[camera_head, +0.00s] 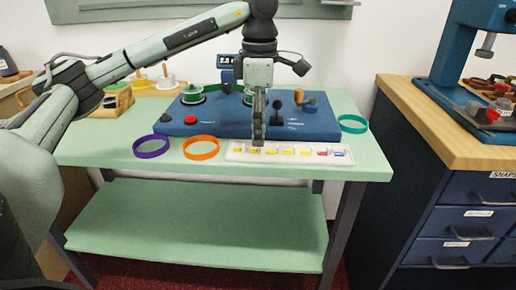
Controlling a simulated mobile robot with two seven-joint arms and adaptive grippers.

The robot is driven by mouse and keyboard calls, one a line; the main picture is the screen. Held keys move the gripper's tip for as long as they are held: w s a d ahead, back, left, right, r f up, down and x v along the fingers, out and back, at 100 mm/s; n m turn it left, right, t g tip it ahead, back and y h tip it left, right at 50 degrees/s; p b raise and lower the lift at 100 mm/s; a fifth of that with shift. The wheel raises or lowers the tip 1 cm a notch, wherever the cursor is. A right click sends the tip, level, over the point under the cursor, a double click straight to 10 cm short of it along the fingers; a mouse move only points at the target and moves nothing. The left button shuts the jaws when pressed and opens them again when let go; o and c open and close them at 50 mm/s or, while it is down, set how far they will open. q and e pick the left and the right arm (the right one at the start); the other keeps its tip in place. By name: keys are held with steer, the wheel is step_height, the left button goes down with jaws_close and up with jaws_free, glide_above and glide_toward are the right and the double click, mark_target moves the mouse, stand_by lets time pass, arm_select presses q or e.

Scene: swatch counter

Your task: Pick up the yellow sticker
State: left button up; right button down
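A white tray (232,155) lies along the front of the green table and holds a row of small coloured pieces. Several are yellow, and I cannot tell which one is the sticker; one yellow piece (288,152) sits near the middle of the row. My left gripper (258,142) points down over the left part of the tray, its tips close above a yellow piece at that end. The fingers show as one narrow dark shape, so I cannot tell whether they are apart or hold anything. My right gripper is not in view.
A blue console (215,124) with a red button (190,119) and a black lever stands behind the tray. A purple ring (151,146) and an orange ring (201,147) lie left of the tray, a teal ring (352,124) at the right. The table's front right corner is clear.

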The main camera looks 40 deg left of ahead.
arm_select(q)
steer(key=shift+f, duration=1.45)
steer(key=shift+c, duration=0.6)
steer(key=c, duration=0.6)
steer(key=shift+c, duration=0.2)
steer(key=shift+r, duration=0.2)
